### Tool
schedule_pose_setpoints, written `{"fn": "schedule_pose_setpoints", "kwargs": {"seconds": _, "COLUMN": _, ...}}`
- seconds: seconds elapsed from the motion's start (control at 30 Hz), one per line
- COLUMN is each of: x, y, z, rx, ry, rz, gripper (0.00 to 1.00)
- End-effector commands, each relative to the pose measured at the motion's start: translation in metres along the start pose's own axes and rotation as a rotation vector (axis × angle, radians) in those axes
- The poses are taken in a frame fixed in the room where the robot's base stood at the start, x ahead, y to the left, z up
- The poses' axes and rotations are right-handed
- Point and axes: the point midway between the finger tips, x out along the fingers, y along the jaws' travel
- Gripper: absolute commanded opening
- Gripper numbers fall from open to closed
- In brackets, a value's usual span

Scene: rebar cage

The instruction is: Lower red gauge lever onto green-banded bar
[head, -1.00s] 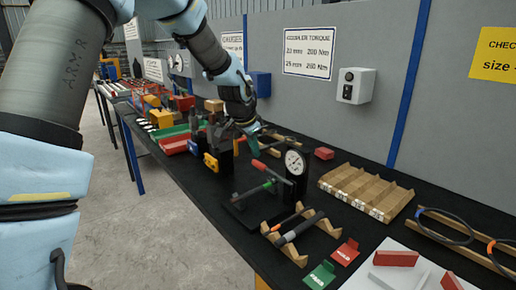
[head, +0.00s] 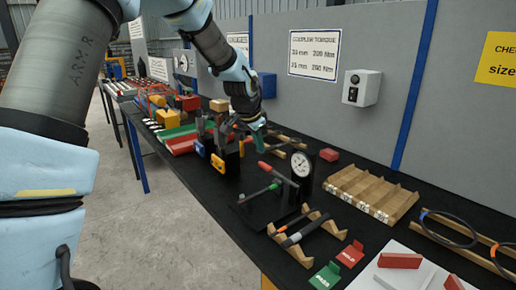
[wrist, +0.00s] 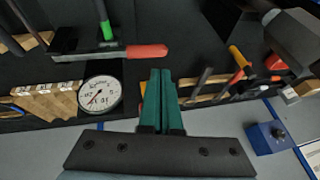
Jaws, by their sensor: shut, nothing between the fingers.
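The red gauge lever (head: 276,173) slants up from the black gauge stand, beside the white dial (head: 300,164). Its red handle (wrist: 146,51) and the dial (wrist: 100,96) also show in the wrist view. The green-banded bar (head: 256,194) lies low across the stand; its green band (wrist: 106,30) shows near the lever in the wrist view. My gripper (head: 262,151) has teal fingers pressed together, empty, just beyond the lever's red end. In the wrist view my gripper (wrist: 160,72) points at a spot beside the red handle, apparently apart from it.
A wooden cradle (head: 322,228) holding a bar stands in front of the gauge. Green (head: 325,276) and red (head: 351,254) tags lie nearby. A slotted wooden rack (head: 372,192) stands to the right. Coloured tools and blocks crowd the bench behind my gripper.

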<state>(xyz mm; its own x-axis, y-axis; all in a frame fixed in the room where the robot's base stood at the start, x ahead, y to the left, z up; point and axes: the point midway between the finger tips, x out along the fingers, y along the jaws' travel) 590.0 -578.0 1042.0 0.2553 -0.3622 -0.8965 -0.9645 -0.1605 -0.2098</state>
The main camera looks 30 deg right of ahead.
Motion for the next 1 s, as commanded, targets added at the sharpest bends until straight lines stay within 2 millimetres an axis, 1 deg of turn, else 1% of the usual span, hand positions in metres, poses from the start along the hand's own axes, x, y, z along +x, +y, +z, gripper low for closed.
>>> {"fn": "schedule_pose_setpoints", "kwargs": {"seconds": 0.03, "x": -0.015, "y": -0.003, "z": -0.009, "rx": 0.001, "ry": 0.001, "rz": -0.001, "gripper": 0.0}}
{"fn": "schedule_pose_setpoints", "kwargs": {"seconds": 0.07, "x": -0.02, "y": -0.003, "z": -0.012, "rx": 0.001, "ry": 0.001, "rz": -0.001, "gripper": 0.0}}
{"fn": "schedule_pose_setpoints", "kwargs": {"seconds": 0.1, "x": -0.017, "y": -0.012, "z": -0.004, "rx": -0.005, "ry": 0.002, "rz": -0.005, "gripper": 0.0}}
{"fn": "schedule_pose_setpoints", "kwargs": {"seconds": 0.13, "x": -0.021, "y": -0.016, "z": -0.002, "rx": -0.006, "ry": 0.002, "rz": -0.004, "gripper": 0.0}}
{"fn": "schedule_pose_setpoints", "kwargs": {"seconds": 0.3, "x": -0.044, "y": -0.041, "z": 0.004, "rx": -0.005, "ry": 0.002, "rz": -0.004, "gripper": 0.0}}
{"fn": "schedule_pose_setpoints", "kwargs": {"seconds": 0.43, "x": -0.061, "y": -0.057, "z": 0.007, "rx": -0.004, "ry": 0.002, "rz": -0.004, "gripper": 0.0}}
{"fn": "schedule_pose_setpoints", "kwargs": {"seconds": 0.6, "x": -0.074, "y": -0.07, "z": 0.009, "rx": -0.002, "ry": 0.001, "rz": -0.002, "gripper": 0.0}}
{"fn": "schedule_pose_setpoints", "kwargs": {"seconds": 0.83, "x": -0.079, "y": -0.073, "z": 0.012, "rx": -0.004, "ry": -0.002, "rz": 0.0, "gripper": 0.0}}
{"fn": "schedule_pose_setpoints", "kwargs": {"seconds": 0.87, "x": -0.079, "y": -0.073, "z": 0.015, "rx": -0.011, "ry": -0.006, "rz": -0.001, "gripper": 0.0}}
{"fn": "schedule_pose_setpoints", "kwargs": {"seconds": 0.93, "x": -0.08, "y": -0.074, "z": 0.03, "rx": -0.05, "ry": -0.025, "rz": -0.006, "gripper": 0.0}}
{"fn": "schedule_pose_setpoints", "kwargs": {"seconds": 0.97, "x": -0.08, "y": -0.074, "z": 0.041, "rx": -0.077, "ry": -0.037, "rz": -0.009, "gripper": 0.0}}
{"fn": "schedule_pose_setpoints", "kwargs": {"seconds": 1.0, "x": -0.082, "y": -0.074, "z": 0.059, "rx": -0.123, "ry": -0.057, "rz": -0.015, "gripper": 0.0}}
